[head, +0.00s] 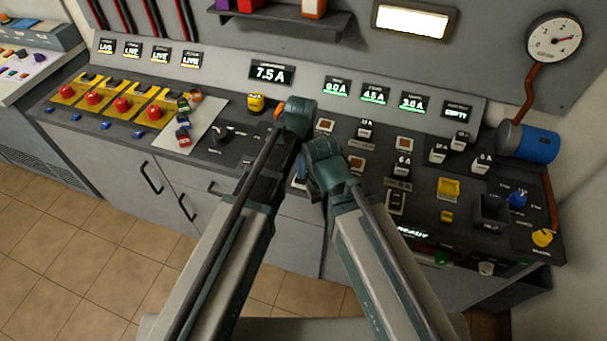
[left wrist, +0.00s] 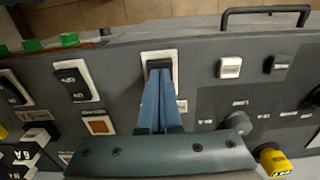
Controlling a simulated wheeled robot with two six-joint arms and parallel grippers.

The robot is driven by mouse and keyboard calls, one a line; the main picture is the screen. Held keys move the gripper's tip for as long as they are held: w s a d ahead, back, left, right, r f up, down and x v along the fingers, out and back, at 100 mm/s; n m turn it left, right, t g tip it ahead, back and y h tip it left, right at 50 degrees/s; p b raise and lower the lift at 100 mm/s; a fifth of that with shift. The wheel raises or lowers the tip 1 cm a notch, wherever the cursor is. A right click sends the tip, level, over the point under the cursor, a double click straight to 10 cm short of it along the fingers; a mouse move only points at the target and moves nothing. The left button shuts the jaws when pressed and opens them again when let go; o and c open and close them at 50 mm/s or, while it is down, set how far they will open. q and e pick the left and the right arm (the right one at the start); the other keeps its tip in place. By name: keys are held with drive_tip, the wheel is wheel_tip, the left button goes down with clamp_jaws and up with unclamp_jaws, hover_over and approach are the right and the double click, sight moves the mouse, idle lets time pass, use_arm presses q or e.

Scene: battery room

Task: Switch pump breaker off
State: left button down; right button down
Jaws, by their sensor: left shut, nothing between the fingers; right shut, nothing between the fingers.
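A black rocker switch (left wrist: 160,63) on a white plate sits near the front edge of the console, upper middle in the left wrist view. My left gripper (left wrist: 160,82) is shut and empty, its blue fingertips at this rocker and covering part of it; contact is hard to tell. More black rockers on white plates (left wrist: 75,80) stand beside it, one with an orange square lamp (left wrist: 100,125). Breaker labels are too small to read, so I cannot tell which is the pump's. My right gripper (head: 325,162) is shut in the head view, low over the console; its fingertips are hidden.
Displays along the back read 7.5 A (head: 271,73), 0.0 A (head: 337,88), 4.5 A and 3.0 A. Red buttons on yellow plates (head: 122,105) line the left. A blue cylinder (head: 535,143) and gauge (head: 554,40) stand right. My two grippers are close together.

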use_arm(q)
drive_tip(key=shift+f+b, duration=0.55)
drive_tip(key=shift+f, duration=0.05)
drive_tip(key=shift+r, duration=0.1)
wheel_tip(320, 180, up, 7)
drive_tip(key=p, duration=0.7)
idle(0.4)
drive_tip(key=shift+s, duration=0.15)
drive_tip(key=s+a+y, duration=0.1)
drive_tip(key=s+a, duration=0.4)
drive_tip(key=s, duration=0.8)
drive_tip(key=shift+a, duration=0.2)
